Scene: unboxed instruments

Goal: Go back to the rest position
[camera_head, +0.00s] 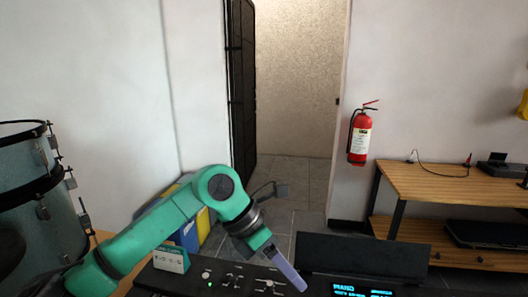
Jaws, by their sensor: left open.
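My left gripper (287,270) is at the bottom centre, at the end of my green arm, which comes in from the lower left. It points down and to the right, over the dark panel of an electronic keyboard (232,277). Its jaws are open, seen nearly edge-on, and nothing shows between them. I cannot tell whether the tip touches the panel or hovers above it. My right gripper is not in view.
The keyboard has knobs, a lit display and a raised dark board (365,256). Drums (27,165) stand at the left. A wooden table (440,185) stands at the right, a fire extinguisher (360,138) on the wall. The doorway floor is clear.

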